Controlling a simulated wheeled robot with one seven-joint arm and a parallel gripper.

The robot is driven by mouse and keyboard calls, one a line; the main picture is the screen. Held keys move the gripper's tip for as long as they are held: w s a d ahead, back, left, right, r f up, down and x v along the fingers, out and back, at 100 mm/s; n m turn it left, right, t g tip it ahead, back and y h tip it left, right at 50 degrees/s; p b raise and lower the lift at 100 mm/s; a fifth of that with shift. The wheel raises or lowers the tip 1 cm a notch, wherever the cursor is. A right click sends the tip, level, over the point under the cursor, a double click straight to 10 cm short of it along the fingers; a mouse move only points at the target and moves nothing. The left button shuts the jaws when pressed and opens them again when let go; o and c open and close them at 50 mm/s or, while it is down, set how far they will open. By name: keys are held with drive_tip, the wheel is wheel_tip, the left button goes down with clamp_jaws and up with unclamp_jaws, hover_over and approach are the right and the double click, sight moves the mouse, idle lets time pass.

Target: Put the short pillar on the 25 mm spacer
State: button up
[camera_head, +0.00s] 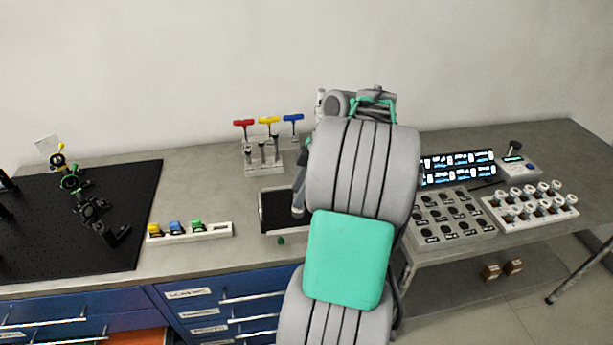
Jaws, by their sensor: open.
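I cannot pick out the short pillar or the 25 mm spacer for certain. A white holder (222,231) at the bench front carries small yellow (154,229), blue (176,227) and green (197,225) topped parts in a row. A dark shallow tray (262,212) stands to its right, partly covered by my arm. A tiny green part (281,240) sits at the tray's front edge. My arm fills the middle of the view and hides my gripper's fingers. A slim grey part, possibly of my arm, hangs over the tray.
A black breadboard (130,200) with optics mounts lies left. A metal stand (262,168) with red, yellow and blue T-handle tools stands behind the tray. Right are a grey socket tray (452,220), a white rack (535,208) and a lit screen (455,168). Bare bench surrounds the white holder.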

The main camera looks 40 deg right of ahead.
drive_tip(key=p+v, duration=0.4)
drive_tip(key=v, duration=0.6)
drive_tip(key=w+a+r+m, duration=0.1)
drive_tip(key=w+a, duration=0.2)
drive_tip(key=a, duration=0.4)
drive_tip(key=w+a+r+m, duration=0.2)
drive_tip(key=w+a, duration=0.2)
drive_tip(key=a, duration=0.2)
drive_tip(key=s+a+m+h, duration=0.2)
drive_tip(key=a+m, duration=0.1)
drive_tip(key=a, duration=1)
drive_tip(key=s+a+f+m+t+h, duration=0.1)
drive_tip(key=s+a+f+m+t, duration=0.1)
drive_tip(key=s+a+f+m, duration=0.2)
drive_tip(key=shift+s+a+f+h, duration=0.25)
drive_tip(key=shift+s+a, duration=0.2)
drive_tip(key=shift+s, duration=0.65)
